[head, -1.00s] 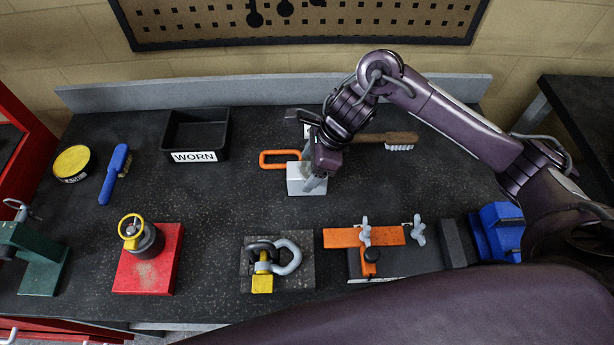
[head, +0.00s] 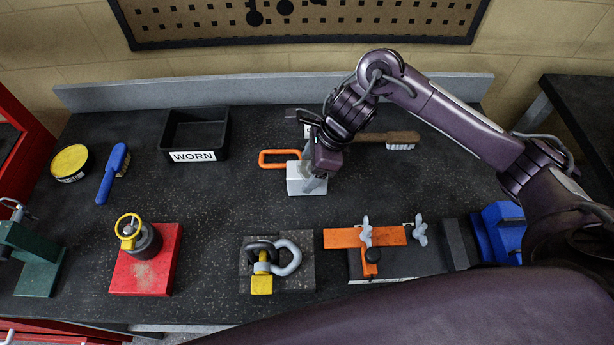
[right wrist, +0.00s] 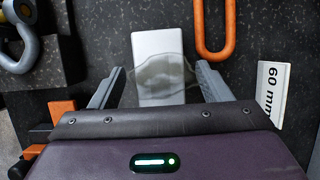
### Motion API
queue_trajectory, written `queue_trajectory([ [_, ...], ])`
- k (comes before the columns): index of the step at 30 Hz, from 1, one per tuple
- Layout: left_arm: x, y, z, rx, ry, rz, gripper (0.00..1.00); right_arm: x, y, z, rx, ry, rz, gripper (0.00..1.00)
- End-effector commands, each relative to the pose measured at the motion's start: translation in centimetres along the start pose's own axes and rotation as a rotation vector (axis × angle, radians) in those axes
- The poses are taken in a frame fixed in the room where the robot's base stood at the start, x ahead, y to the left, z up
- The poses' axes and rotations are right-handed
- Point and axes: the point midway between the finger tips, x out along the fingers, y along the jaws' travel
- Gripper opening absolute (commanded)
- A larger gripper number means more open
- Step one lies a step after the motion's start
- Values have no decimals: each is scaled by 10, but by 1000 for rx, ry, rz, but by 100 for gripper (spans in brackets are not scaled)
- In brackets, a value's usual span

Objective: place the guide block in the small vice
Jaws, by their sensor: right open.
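A pale grey block (head: 304,181), which I take to be the guide block, stands on the dark bench below an orange loop. It also shows in the right wrist view (right wrist: 158,48). My right gripper (right wrist: 160,84) is open, with one finger on each side of the block's near end; I cannot tell whether they touch it. In the head view my right gripper (head: 314,183) hangs over the block and partly hides it. A blue vice-like body (head: 499,232), probably the small vice, sits at the bench's right, partly hidden by my arm. My left gripper is not in view.
An orange loop (head: 279,159) and a brush (head: 386,139) lie by my gripper. A 60 mm label (right wrist: 271,94) is nearby. An orange bar fixture with wing nuts (head: 345,238) and shackle (head: 288,257) stand in front. A WORN bin (head: 222,137) is behind left.

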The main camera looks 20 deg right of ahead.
Motion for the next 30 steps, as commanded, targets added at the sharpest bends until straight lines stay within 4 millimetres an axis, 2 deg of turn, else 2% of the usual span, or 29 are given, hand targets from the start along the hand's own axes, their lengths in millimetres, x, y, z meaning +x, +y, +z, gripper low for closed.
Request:
queue_trajectory([
  [2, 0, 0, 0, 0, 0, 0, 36, 0, 0, 0, 0, 0, 0, 67],
  [17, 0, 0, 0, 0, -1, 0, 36, 0, 0, 0, 1, 0, 0, 2],
  [30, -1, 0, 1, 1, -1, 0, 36, -2, -1, 2, 0, -4, -3, 0],
])
